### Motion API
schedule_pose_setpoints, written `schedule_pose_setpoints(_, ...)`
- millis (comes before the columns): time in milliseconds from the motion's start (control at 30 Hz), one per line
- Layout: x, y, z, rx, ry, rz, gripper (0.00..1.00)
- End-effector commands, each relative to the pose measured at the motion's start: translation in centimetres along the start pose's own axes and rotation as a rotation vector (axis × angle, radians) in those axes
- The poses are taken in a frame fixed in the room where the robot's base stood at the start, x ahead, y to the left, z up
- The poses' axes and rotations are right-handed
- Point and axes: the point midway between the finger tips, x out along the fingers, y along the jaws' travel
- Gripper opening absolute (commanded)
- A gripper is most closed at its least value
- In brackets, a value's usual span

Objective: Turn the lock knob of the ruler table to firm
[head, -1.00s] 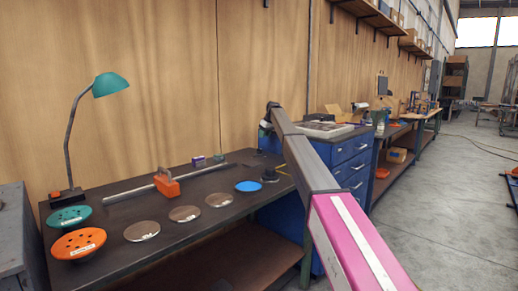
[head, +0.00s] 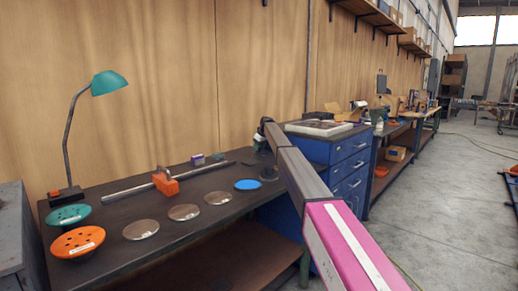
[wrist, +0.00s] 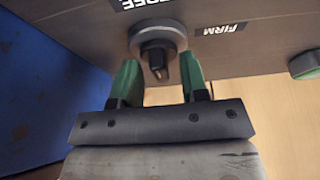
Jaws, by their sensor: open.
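The lock knob (wrist: 158,42) shows in the wrist view as a round grey base with a dark grip standing out from it. I cannot tell which label the knob points to. My gripper (wrist: 160,66) is open, its green fingers at either side of the knob's grip, with gaps showing. In the head view my arm reaches to the far right end of the dark table (head: 110,212); the fingers are hard to make out there.
A long metal bar (head: 125,190) with an orange block (head: 166,183) lies along the table. Several discs, including a blue one (head: 248,185), line the front. A green lamp (head: 109,82) stands at left. A blue drawer cabinet (head: 350,150) stands close to my arm.

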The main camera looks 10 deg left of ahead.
Motion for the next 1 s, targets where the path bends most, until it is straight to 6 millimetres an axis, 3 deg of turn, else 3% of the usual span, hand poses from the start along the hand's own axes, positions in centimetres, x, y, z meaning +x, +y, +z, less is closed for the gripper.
schedule_pose_setpoints(67, -0.03, 0.00, 0.00, 0.000, 0.000, 0.000, 0.40)
schedule_pose_setpoints(200, -0.04, 0.00, 0.00, 0.000, 0.000, 0.000, 0.00)
schedule_pose_setpoints(667, 0.07, -0.10, 0.05, 0.053, 0.000, 0.022, 0.00)
schedule_pose_setpoints(1000, 0.12, -0.28, 0.09, 0.284, -0.001, 0.117, 0.00)
